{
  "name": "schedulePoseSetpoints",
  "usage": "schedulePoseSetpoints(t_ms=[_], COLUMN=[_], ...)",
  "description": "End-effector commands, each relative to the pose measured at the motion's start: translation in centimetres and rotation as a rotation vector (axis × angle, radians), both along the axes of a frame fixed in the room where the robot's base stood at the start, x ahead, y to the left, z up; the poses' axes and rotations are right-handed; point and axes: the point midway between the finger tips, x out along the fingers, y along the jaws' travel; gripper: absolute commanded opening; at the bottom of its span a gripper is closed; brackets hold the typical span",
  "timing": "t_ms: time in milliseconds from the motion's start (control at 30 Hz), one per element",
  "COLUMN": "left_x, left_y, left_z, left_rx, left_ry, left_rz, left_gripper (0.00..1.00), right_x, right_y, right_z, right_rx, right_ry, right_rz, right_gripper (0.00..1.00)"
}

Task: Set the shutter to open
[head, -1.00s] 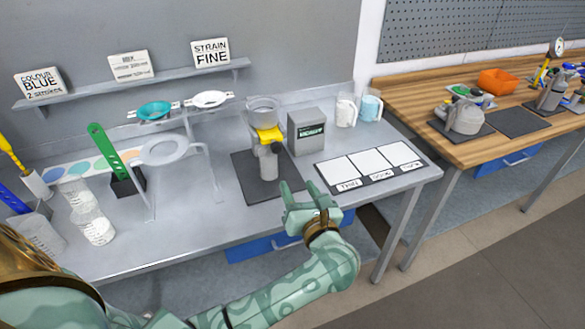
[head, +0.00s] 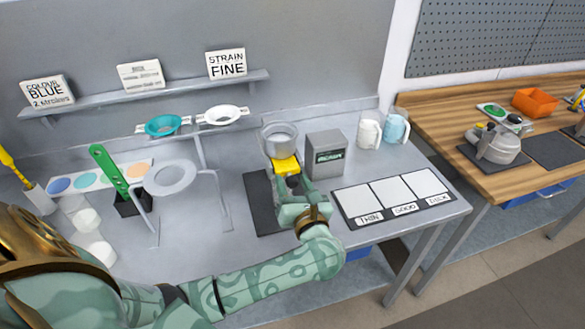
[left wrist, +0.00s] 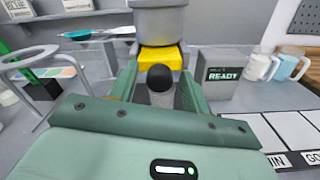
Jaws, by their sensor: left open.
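The shutter is not clearly told apart; a yellow part (head: 285,165) sits just under the grey cup (head: 280,138) on a stand over a dark mat (head: 258,205). The yellow part also shows in the left wrist view (left wrist: 160,58), with a black round knob (left wrist: 159,78) in front of it. My left gripper (head: 289,186) is open at the front of the stand. In the left wrist view its two fingers (left wrist: 159,88) lie on either side of the knob, and contact cannot be told. My right gripper is not in view.
A grey box reading READY (left wrist: 222,75) stands close right of the cup. A ring stand (head: 170,178) is to the left. Three white cards (head: 390,195) lie at the right. Two jugs (head: 369,132) stand behind them.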

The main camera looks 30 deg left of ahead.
Motion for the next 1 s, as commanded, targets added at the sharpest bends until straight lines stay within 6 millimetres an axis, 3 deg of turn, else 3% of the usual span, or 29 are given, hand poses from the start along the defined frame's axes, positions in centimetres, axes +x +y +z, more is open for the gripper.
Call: schedulePoseSetpoints(t_ms=[367,533,567,667,1000], left_x=[0.0,0.0,0.0,-0.1,-2.9], left_y=[0.3,0.3,0.3,0.2,-3.1], left_z=[0.0,0.0,0.0,0.0,-0.1], left_rx=[0.001,0.001,0.001,0.000,-0.001], left_ry=[0.001,0.001,0.001,0.001,0.002], left_rz=[0.000,0.000,0.000,-0.001,-0.001], left_gripper=[0.48,0.04,0.00,0.00,0.00], right_x=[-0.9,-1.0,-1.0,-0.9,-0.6], right_y=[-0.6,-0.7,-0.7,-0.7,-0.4], right_z=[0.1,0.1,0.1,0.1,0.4], right_rx=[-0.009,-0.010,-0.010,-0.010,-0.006], right_ry=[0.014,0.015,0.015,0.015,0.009], right_rz=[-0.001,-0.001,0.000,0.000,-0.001], right_gripper=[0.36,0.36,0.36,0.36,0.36])
